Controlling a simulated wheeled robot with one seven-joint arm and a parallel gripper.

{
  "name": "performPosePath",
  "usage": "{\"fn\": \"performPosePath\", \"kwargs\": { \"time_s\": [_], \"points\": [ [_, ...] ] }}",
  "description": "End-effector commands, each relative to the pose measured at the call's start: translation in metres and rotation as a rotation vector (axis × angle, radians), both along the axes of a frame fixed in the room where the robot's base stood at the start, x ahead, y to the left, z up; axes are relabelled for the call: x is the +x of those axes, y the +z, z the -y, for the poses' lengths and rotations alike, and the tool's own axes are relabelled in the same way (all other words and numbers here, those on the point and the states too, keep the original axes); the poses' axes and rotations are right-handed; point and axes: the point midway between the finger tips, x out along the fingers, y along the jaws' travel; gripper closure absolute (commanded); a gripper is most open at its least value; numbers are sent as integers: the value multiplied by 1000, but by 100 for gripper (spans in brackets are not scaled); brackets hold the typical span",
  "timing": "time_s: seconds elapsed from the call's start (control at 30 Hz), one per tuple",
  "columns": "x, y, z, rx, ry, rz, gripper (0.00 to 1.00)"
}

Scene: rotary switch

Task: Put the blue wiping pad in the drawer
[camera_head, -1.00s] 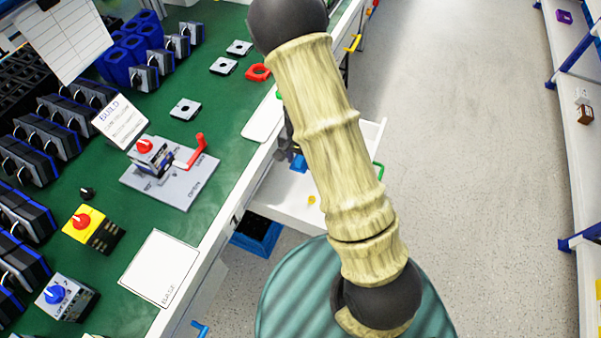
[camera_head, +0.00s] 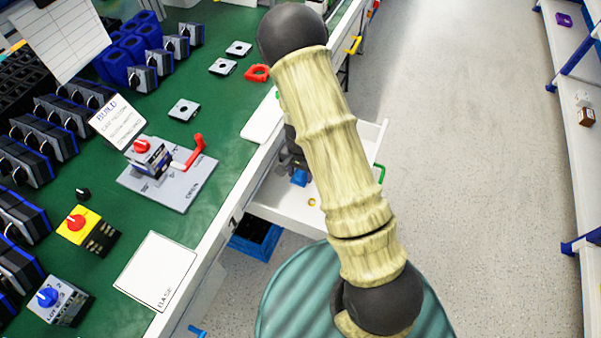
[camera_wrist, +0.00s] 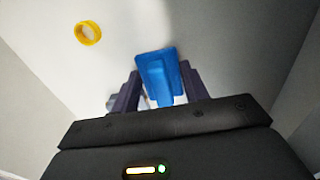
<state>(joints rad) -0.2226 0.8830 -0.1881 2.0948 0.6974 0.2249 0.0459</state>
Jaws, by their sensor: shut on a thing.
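The blue wiping pad (camera_wrist: 158,68) is between the two dark fingers of my gripper (camera_wrist: 160,92) in the wrist view, and the gripper is shut on it. Behind it are the pale floor and walls of the open drawer (camera_wrist: 228,40). In the head view the drawer (camera_head: 280,203) is pulled out from the bench, with a green handle (camera_head: 379,173) at its front. The pad (camera_head: 299,178) shows as a small blue patch in the drawer area beside my arm. My arm hides much of the drawer and most of the gripper. I cannot tell whether the pad touches the drawer floor.
A yellow ring (camera_wrist: 88,33) lies in the drawer. The green bench (camera_head: 215,115) carries a switch fixture with a red lever (camera_head: 190,155), a yellow switch box (camera_head: 80,228) and several loose parts. A blue bin (camera_head: 256,240) is below the bench edge. The floor at right is clear.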

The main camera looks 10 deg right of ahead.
Motion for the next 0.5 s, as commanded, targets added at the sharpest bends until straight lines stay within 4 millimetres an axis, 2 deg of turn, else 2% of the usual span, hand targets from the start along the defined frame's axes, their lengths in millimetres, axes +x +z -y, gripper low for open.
{"fn": "performPosePath", "kwargs": {
  "time_s": [0.2,0.23,0.33,0.5],
  "points": [
    [0,-3,0,0,0,0,77],
    [0,-3,0,0,0,0,54],
    [0,-2,0,0,0,0,34],
    [0,-2,0,0,0,0,34]
  ]
}}
